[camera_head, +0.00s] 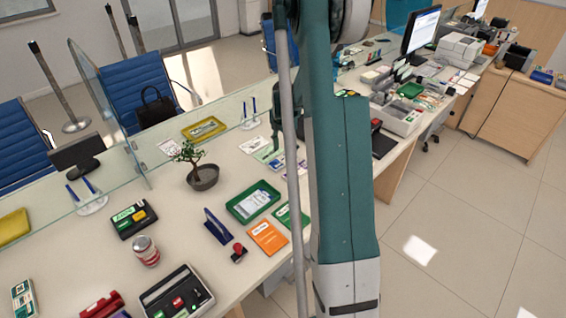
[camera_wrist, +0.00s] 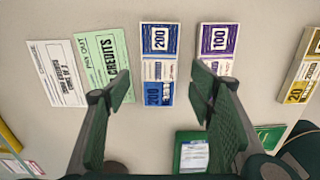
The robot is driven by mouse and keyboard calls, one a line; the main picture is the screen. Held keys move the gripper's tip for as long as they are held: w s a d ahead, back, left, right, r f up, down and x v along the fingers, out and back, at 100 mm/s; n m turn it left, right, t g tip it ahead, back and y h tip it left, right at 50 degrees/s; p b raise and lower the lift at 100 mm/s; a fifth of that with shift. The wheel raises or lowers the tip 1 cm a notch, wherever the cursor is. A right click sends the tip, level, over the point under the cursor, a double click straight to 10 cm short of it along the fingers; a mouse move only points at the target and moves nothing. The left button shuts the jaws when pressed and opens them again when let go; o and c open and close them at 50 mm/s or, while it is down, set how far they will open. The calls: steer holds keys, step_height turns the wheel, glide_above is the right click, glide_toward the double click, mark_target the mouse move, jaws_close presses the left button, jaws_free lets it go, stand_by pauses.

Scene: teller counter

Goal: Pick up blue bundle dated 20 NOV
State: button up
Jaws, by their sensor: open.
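A blue bundle marked 200 (camera_wrist: 158,68) lies flat on the counter in the wrist view, between and below the fingertips of my gripper (camera_wrist: 163,86). A purple bundle marked 100 (camera_wrist: 216,42) lies to its right, with its lower part behind the right finger. I cannot read a date on either bundle. My gripper is open, its fingers wide apart with nothing between them, and it hangs above the counter. In the head view my arm hides much of this spot.
A yellowish bundle (camera_wrist: 304,72) is at far right. A green tray (camera_head: 253,202), a potted tree (camera_head: 203,177) and a glass screen (camera_head: 200,124) stand nearby.

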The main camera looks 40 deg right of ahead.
mark_target(283, 160)
steer(key=shift+f+b, duration=0.3)
steer(key=shift+f, duration=1.85)
steer(key=shift+c, duration=0.4)
steer(key=c, duration=0.9)
